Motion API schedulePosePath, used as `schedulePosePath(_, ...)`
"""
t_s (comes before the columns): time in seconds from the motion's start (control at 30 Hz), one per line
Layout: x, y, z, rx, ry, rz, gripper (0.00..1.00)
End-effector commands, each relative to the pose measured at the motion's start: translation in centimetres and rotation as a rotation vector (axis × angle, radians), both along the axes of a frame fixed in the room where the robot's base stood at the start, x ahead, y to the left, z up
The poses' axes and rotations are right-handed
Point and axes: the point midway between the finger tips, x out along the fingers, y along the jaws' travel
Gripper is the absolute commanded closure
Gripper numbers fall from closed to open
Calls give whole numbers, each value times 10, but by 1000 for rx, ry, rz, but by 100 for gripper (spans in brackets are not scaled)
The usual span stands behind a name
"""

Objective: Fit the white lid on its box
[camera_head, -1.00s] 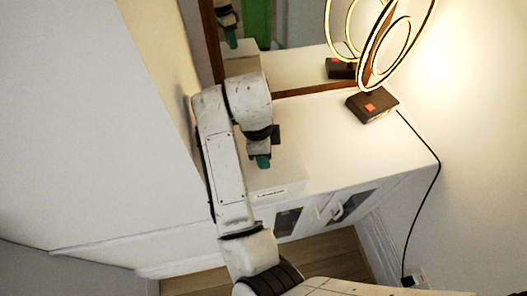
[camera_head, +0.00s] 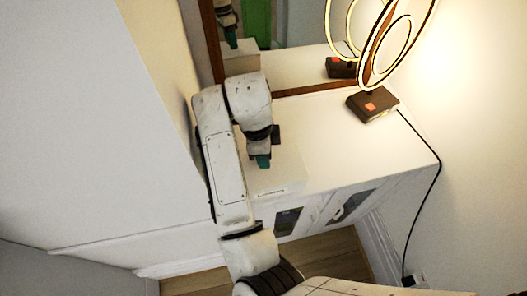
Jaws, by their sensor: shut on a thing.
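A white box (camera_head: 284,188) with a small printed label on its front stands on the white cabinet top, below my gripper. The pale lid (camera_head: 285,165) shows as a flat white surface at the top of the box, under my gripper. My gripper (camera_head: 263,163), with teal fingertips, points down at it and is shut on the lid. My arm hides the left side of both. White on white, I cannot tell whether the lid sits level or whether a gap is left at the seam.
A ring lamp on a dark base (camera_head: 372,105) stands to the right on the cabinet top (camera_head: 350,150), its black cord running down the right side. A brown-framed mirror (camera_head: 290,65) is behind. The cabinet top between box and lamp is clear.

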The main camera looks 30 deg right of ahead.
Motion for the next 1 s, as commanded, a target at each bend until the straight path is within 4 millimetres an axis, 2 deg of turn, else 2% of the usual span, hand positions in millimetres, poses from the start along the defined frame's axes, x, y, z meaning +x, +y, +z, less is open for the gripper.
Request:
schedulePosePath(0.03,0,0,0,0,0,0,95)
schedulePosePath(0.07,0,0,0,0,0,0,62)
schedulePosePath(0.3,0,0,0,0,0,0,39)
schedulePosePath(0.37,0,0,0,0,0,0,34)
schedulePosePath(0.53,0,0,0,0,0,0,33)
schedulePosePath(0.8,0,0,0,0,0,0,8)
schedulePosePath(1.0,0,0,0,0,0,0,8)
